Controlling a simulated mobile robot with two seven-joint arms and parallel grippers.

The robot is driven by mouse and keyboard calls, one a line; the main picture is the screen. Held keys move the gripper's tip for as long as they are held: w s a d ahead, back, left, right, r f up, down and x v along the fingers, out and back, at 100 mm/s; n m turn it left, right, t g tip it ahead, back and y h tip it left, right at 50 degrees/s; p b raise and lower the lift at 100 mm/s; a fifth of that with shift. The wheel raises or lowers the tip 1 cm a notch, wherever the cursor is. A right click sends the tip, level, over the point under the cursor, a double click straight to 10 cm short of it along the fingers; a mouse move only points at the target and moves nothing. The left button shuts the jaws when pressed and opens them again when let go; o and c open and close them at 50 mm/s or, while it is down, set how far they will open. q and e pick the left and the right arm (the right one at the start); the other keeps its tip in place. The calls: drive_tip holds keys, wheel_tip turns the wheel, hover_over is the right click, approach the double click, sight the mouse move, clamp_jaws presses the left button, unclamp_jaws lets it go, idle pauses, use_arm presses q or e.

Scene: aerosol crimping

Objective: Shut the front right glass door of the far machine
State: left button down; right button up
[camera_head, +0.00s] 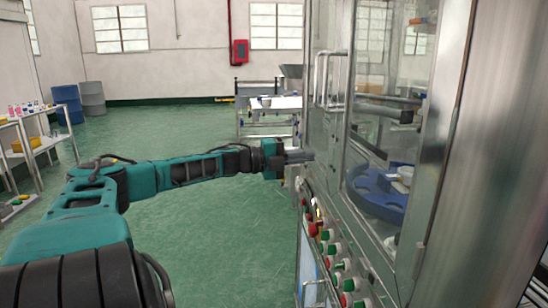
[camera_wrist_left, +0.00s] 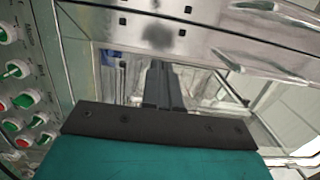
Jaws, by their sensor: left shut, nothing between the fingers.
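The machine's glass door panel (camera_head: 318,110) with a metal bar handle (camera_head: 320,78) stands at the right in the head view. I cannot tell from this angle how far it is ajar. My left gripper (camera_head: 302,157) is shut and empty, at the panel's lower edge, below the handle and above the control buttons. Whether it touches the door is unclear. In the left wrist view its narrow fingers (camera_wrist_left: 163,88) point at the glass and metal frame (camera_wrist_left: 215,45). My right gripper is not in view.
A button panel (camera_head: 335,255) runs along the machine's front below the glass. A blue star wheel (camera_head: 378,195) shows inside. A metal post (camera_head: 455,130) stands close at the right. Green floor (camera_head: 205,235) is clear to the left; a shelf cart (camera_head: 40,145) stands far left.

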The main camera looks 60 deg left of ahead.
use_arm(q)
drive_tip(key=p+v, duration=0.2)
drive_tip(key=v, duration=0.5)
drive_tip(key=shift+a, duration=0.45)
